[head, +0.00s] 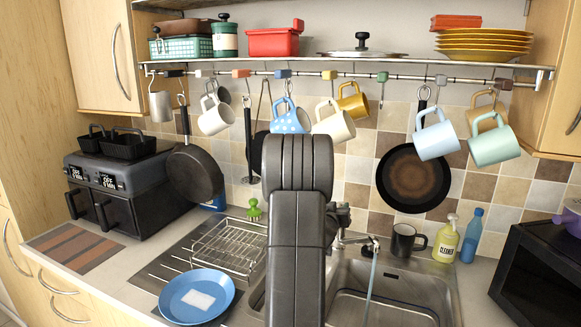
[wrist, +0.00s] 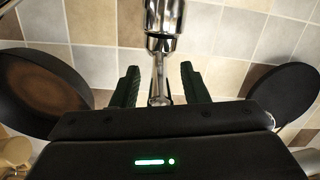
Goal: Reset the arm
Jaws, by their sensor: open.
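My gripper (wrist: 158,76) is open in the wrist view, its two dark fingers apart. The chrome faucet (wrist: 160,20) shows between and beyond the fingers; I cannot tell whether they touch it. In the head view my arm stands upright in front of the sink and hides most of the gripper. Several mugs hang from the rail, among them a blue dotted mug (head: 289,118), a light blue mug (head: 437,139), a mint mug (head: 493,145) and a yellow mug (head: 354,105). A black mug (head: 405,240) stands on the counter behind the sink.
The hanging rail (head: 330,77) runs below a loaded shelf. Pans (head: 413,180) hang against the tiles. A dish rack (head: 228,247) and a blue plate (head: 197,296) lie left of the sink (head: 400,300). A cleaner bottle (head: 446,241) and a dark appliance (head: 540,270) stand right.

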